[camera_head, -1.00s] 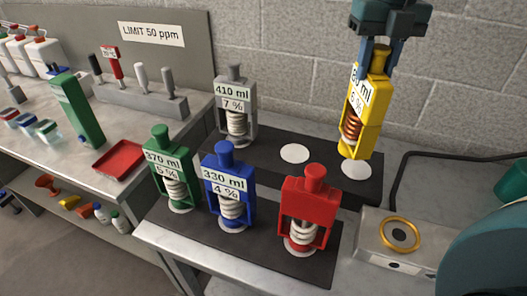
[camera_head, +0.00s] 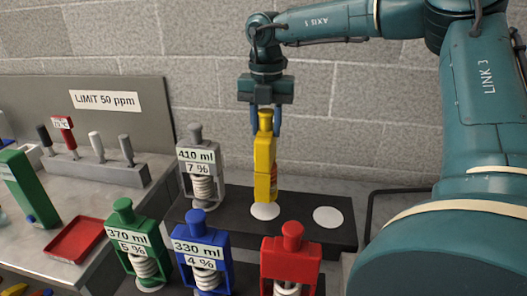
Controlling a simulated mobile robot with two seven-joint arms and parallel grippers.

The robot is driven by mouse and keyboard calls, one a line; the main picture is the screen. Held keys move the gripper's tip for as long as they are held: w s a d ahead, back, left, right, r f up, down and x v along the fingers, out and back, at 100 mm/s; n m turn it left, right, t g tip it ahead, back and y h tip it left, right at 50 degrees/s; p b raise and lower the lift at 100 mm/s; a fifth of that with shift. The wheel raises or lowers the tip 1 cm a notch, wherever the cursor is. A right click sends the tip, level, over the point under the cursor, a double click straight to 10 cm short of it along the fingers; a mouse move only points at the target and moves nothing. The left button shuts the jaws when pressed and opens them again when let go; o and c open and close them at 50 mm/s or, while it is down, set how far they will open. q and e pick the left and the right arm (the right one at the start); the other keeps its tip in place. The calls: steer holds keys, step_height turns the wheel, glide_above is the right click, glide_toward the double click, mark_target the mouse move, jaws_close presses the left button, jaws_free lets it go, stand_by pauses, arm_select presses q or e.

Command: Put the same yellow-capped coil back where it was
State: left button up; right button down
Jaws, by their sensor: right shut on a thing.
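The yellow-capped coil (camera_head: 264,158) is upright in the grip of my right gripper (camera_head: 265,122), whose fingers are shut around its cap end from above. It is turned so a narrow side faces me; its label and coil are mostly hidden. Its bottom is at or just above the left white spot (camera_head: 264,212) on the rear black strip (camera_head: 296,222); I cannot tell whether it touches. The right white spot (camera_head: 328,217) is bare. My left gripper is out of view.
A grey-capped coil (camera_head: 196,160) stands left of the yellow one. Green (camera_head: 125,215), blue (camera_head: 203,247) and red (camera_head: 291,257) coils stand in front. A red tray (camera_head: 75,240) and a tool rack (camera_head: 93,171) are at left. My right arm fills the right side.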

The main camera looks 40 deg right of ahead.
steer(key=shift+f, duration=2.4)
steer(key=c, duration=1)
jaws_free()
step_height(320, 180, up, 12)
steer(key=shift+a+r, duration=0.1)
steer(key=shift+r, duration=0.1)
